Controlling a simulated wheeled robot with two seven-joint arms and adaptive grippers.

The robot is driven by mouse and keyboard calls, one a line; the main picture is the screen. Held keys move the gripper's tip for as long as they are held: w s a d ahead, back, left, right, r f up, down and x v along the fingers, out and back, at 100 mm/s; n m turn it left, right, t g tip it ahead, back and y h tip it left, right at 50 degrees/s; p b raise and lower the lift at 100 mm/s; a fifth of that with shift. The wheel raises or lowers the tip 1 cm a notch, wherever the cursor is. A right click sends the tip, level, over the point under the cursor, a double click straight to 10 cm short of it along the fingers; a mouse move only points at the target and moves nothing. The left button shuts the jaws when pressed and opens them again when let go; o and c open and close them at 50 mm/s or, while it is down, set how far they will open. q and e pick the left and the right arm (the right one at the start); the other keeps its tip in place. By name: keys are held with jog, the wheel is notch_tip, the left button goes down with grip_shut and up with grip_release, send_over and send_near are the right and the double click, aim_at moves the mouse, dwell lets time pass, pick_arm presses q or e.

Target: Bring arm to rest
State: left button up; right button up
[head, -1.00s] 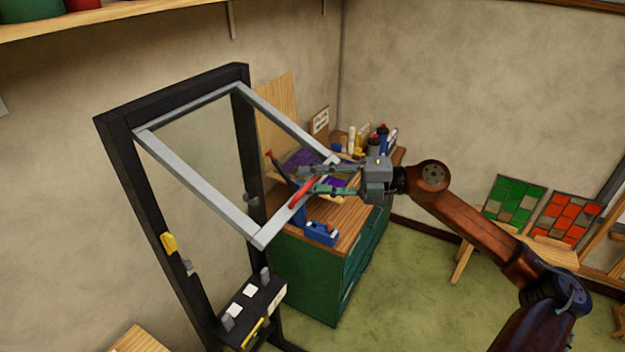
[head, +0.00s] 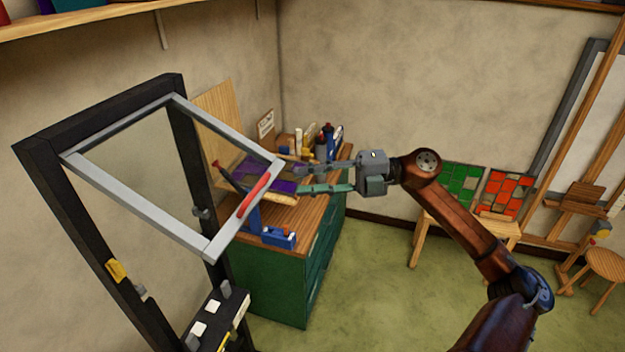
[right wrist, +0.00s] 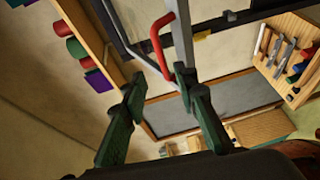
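My right gripper (head: 298,179) is open and empty, with its two fingers spread, just right of the red handle (head: 253,195) and apart from it. The handle sits on the lower bar of a grey hinged frame (head: 232,222), which stands tilted out from a tall black frame (head: 183,130). In the right wrist view the open fingers (right wrist: 158,88) show with the red handle (right wrist: 157,45) beyond them, nothing between the tips. My right arm stretches in from the lower right. My left gripper is not in view.
A green cabinet (head: 270,285) with a wooden top stands behind the gripper, holding a blue box (head: 278,238) and bottles. Green (head: 462,185) and red (head: 503,192) panels, an easel and a stool (head: 604,264) are at right. Green floor (head: 390,300) is clear around my arm.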

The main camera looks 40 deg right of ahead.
jog(key=shift+s+d, duration=0.3)
jog(key=shift+d, duration=0.1)
